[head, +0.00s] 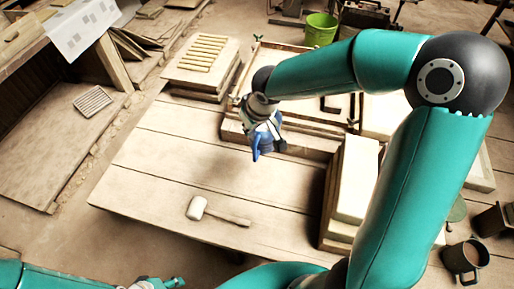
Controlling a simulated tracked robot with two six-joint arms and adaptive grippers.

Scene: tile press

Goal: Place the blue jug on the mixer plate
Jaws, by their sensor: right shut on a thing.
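My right gripper (262,118) is at the end of the large teal arm, above the far part of the wooden table. It is shut on the blue jug (267,144), which hangs below it, apparently in the air. The gripper and wrist hide the upper part of the jug. My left gripper (165,283) shows only in part at the bottom edge, and its jaws are unclear. I cannot pick out the mixer plate for certain. A greenish round surface (457,210) shows partly behind my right arm at the right.
A white-headed mallet (198,207) lies on the wooden table (150,185). A stack of boards (354,180) stands right of the jug, beside my arm. A wooden frame (290,60) lies behind. A dark mug (465,260) stands at lower right. The table's left part is clear.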

